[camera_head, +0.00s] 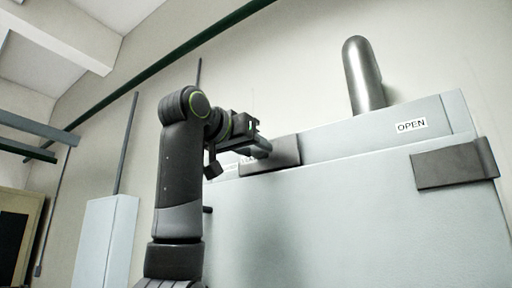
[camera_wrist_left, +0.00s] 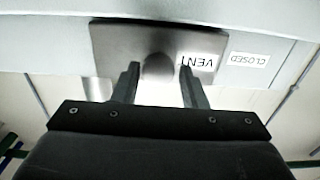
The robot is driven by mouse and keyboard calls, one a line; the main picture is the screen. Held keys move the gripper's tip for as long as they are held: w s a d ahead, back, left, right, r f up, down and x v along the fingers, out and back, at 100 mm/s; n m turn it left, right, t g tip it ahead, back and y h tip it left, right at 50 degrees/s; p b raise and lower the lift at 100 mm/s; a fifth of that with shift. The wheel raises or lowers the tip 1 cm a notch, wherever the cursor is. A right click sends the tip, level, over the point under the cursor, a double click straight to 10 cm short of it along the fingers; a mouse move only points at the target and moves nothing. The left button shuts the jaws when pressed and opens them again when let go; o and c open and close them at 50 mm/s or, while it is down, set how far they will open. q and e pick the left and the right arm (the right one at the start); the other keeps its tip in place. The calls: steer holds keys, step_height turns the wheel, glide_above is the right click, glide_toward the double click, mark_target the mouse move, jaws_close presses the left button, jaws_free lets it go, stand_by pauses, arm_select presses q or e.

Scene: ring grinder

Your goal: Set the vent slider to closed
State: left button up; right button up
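The vent slider (camera_head: 284,152) is a dark grey plate on the upper front of the pale cabinet. It stands near the white CLOSED label (camera_head: 230,167) at the left, far from the OPEN label (camera_head: 411,125) at the right. In the wrist view the slider plate (camera_wrist_left: 115,42) carries a VENT label and a round knob (camera_wrist_left: 158,68); the CLOSED label (camera_wrist_left: 248,59) lies just beside the plate. My left gripper (camera_wrist_left: 159,72) is open, its fingers on either side of the knob with small gaps visible. My right gripper is not in view.
A second dark plate (camera_head: 455,165) sits at the cabinet's right corner. A metal cylinder (camera_head: 362,75) rises behind the cabinet top. A pale box (camera_head: 104,243) hangs on the wall at the left. The cabinet front (camera_head: 350,230) below the slider is clear.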

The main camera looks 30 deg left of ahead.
arm_select(q)
steer(key=shift+o, duration=1)
steer(key=shift+a+f, duration=0.1)
steer(key=shift+a, duration=0.15)
steer(key=shift+s+d, duration=0.1)
steer(key=shift+d, duration=0.05)
steer(key=s+b, duration=0.7)
steer(key=s, duration=1)
steer(key=shift+a, duration=0.45)
